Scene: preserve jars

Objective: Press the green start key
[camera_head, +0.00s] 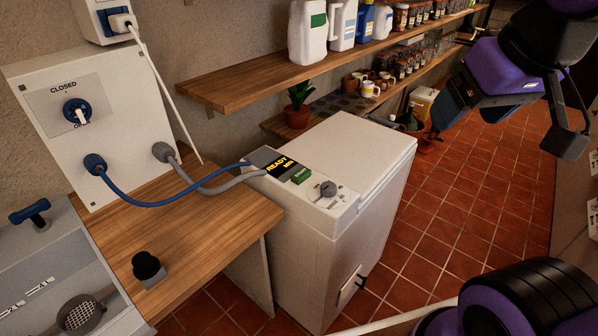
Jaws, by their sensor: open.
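The green start key (301,175) is on the top control panel of a white cabinet-like machine (345,165). It sits just right of a dark display (277,164) with yellow text that reads READY. A grey knob (328,189) is to the right of the key. My gripper (513,128) is at the upper right, dark with purple parts. It is open, holds nothing that I can see, and is well apart from the key. Nothing covers the key.
A wooden worktop (190,225) on the left carries a black knob-like object (148,268). Blue (150,204) and grey hoses run from a wall panel (95,130) to the machine. A wooden shelf (240,88) with white jugs is behind. The tiled floor (450,220) right of the machine is clear.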

